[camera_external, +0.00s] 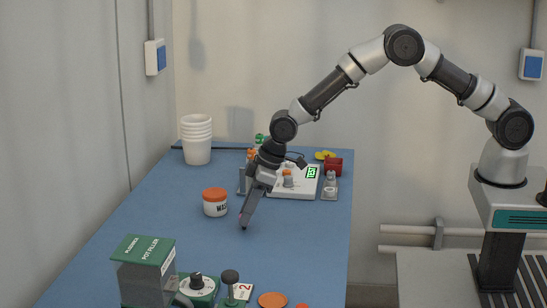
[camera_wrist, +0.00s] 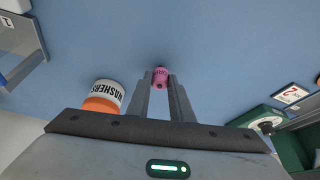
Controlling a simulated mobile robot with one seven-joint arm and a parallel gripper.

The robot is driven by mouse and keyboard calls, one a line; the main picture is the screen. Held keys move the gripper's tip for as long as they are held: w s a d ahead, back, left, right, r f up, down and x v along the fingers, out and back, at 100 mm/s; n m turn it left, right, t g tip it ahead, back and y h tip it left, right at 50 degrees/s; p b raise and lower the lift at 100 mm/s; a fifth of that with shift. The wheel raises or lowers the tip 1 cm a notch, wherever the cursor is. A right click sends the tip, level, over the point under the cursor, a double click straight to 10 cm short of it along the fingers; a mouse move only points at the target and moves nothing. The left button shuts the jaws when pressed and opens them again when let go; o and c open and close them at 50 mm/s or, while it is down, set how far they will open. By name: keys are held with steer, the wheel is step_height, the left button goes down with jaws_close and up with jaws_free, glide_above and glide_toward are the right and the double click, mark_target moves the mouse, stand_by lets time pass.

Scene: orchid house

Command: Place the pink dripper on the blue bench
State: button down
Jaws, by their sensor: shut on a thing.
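The pink dripper (camera_wrist: 160,76) shows in the wrist view as a small pink piece between the tips of my two fingers. My gripper (camera_external: 244,224) is shut on it and points down, with its tips at or just above the blue bench (camera_external: 160,217). I cannot tell whether the dripper touches the bench. In the external view the dripper is not made out at the fingertips. The blue bench also fills the background of the wrist view (camera_wrist: 220,40).
A white washers jar with an orange lid (camera_external: 215,203) stands left of my gripper. A green pot filler (camera_external: 146,270) is at the front. Bare bench lies around the fingertips.

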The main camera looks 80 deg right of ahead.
steer(key=shift+f, duration=0.15)
steer(key=c, duration=1.6)
jaws_free()
